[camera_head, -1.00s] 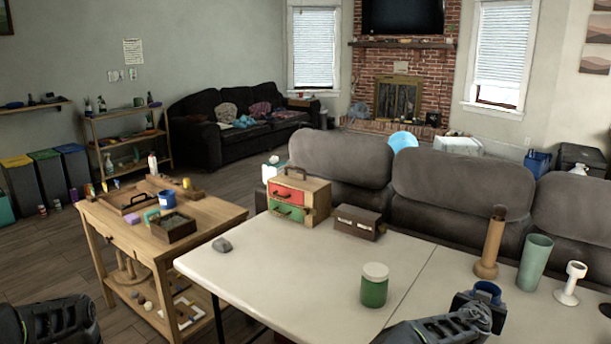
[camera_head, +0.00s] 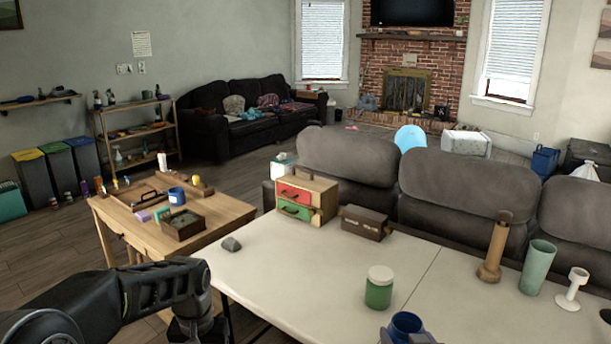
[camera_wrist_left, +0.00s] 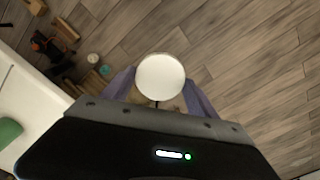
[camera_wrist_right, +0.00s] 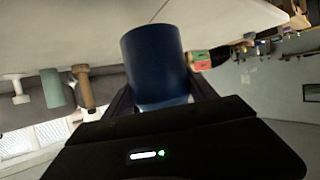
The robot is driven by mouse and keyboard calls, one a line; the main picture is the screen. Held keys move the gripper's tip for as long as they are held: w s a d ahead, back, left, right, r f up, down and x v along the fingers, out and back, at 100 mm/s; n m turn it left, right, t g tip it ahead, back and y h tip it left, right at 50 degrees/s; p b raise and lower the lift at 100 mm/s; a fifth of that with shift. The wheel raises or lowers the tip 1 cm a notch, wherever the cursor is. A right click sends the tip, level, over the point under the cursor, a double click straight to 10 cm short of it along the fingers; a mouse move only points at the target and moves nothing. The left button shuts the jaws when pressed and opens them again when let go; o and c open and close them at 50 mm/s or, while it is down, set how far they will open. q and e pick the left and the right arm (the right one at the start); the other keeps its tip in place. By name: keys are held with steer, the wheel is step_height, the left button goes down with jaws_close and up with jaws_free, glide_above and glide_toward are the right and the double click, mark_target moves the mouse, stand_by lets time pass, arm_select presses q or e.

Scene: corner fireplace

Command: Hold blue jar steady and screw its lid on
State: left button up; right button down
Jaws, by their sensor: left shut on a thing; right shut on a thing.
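The blue jar (camera_head: 407,323) shows at the bottom edge of the head view, its open mouth facing up with no lid on it. My right gripper (camera_head: 408,338) is shut on it, mostly cut off by the frame. In the right wrist view the jar (camera_wrist_right: 157,62) sits between the fingers. My left gripper (camera_wrist_left: 160,90) is shut on a round white lid (camera_wrist_left: 160,77) in the left wrist view. In the head view my left arm reaches in at lower left, well apart from the jar; the lid is hidden there.
A green jar with a white lid (camera_head: 379,288) stands on the white table (camera_head: 310,275) close behind the blue jar. A brown cylinder (camera_head: 494,250), a green cup (camera_head: 537,267) and a white stand (camera_head: 572,288) are at right.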

arm_select(q)
steer(key=shift+d+r, duration=0.25)
steer(key=shift+d, duration=0.2)
arm_select(e)
steer(key=shift+a+r, duration=0.35)
steer(key=shift+a, duration=0.25)
steer(key=s+a+f+n+g+y, duration=0.1)
steer(key=s+a+f+n+y, duration=0.2)
steer(key=a, duration=0.4)
steer(key=s+a+f+n+g+y, duration=0.2)
steer(key=a+f+n+y, duration=0.3)
steer(key=a, duration=0.3)
steer(key=shift+s+a+f+y, duration=0.2)
steer(key=shift+s+f+y, duration=0.25)
steer(key=shift+s, duration=0.25)
